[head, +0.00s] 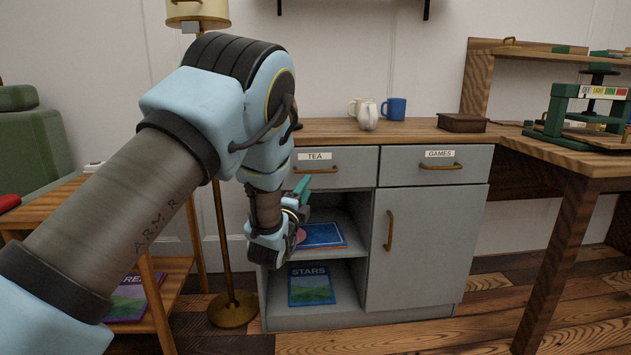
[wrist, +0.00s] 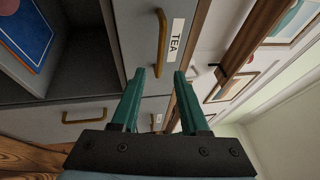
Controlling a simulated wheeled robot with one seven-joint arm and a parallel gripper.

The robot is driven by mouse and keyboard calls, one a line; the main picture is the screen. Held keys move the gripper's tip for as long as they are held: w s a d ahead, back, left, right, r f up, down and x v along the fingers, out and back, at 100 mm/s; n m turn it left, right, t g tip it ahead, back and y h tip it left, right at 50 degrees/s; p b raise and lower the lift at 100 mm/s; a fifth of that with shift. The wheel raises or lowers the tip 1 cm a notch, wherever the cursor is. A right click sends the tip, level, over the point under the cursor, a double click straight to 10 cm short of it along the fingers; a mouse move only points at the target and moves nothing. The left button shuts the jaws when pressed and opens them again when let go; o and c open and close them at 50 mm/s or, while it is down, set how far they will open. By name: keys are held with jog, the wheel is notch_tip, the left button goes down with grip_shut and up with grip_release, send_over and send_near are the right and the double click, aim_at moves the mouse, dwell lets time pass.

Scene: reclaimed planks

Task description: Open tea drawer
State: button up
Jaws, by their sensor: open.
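The tea drawer (head: 346,160) is the upper left drawer of a grey cabinet, with a white TEA label (head: 315,156) and a brass bar handle (head: 325,168). Its front looks flush with the games drawer beside it. My gripper (head: 303,186) is just below and in front of it at the left, partly hidden by my arm. In the wrist view my gripper (wrist: 162,74) has two green fingers apart with nothing between them. The tea drawer's handle (wrist: 161,42) stands above the left fingertip there, apart from it, next to the label (wrist: 175,42).
The games drawer (head: 428,153) and a cabinet door (head: 422,235) are right of it. Open shelves below hold books (head: 311,283). Mugs (head: 393,109) and a wooden box (head: 462,122) stand on the cabinet top. A lamp pole (head: 222,240) stands close left; a wooden table (head: 568,165) is right.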

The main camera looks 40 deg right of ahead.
aim_at(316, 172)
jog(key=b+x, duration=0.1)
jog(key=x, duration=0.8)
jog(key=shift+w+d+r, duration=0.1)
jog(key=shift+w+d, duration=0.1)
jog(key=shift+d, duration=0.1)
jog(key=shift+c, duration=0.4)
grip_shut()
dwell(0.6)
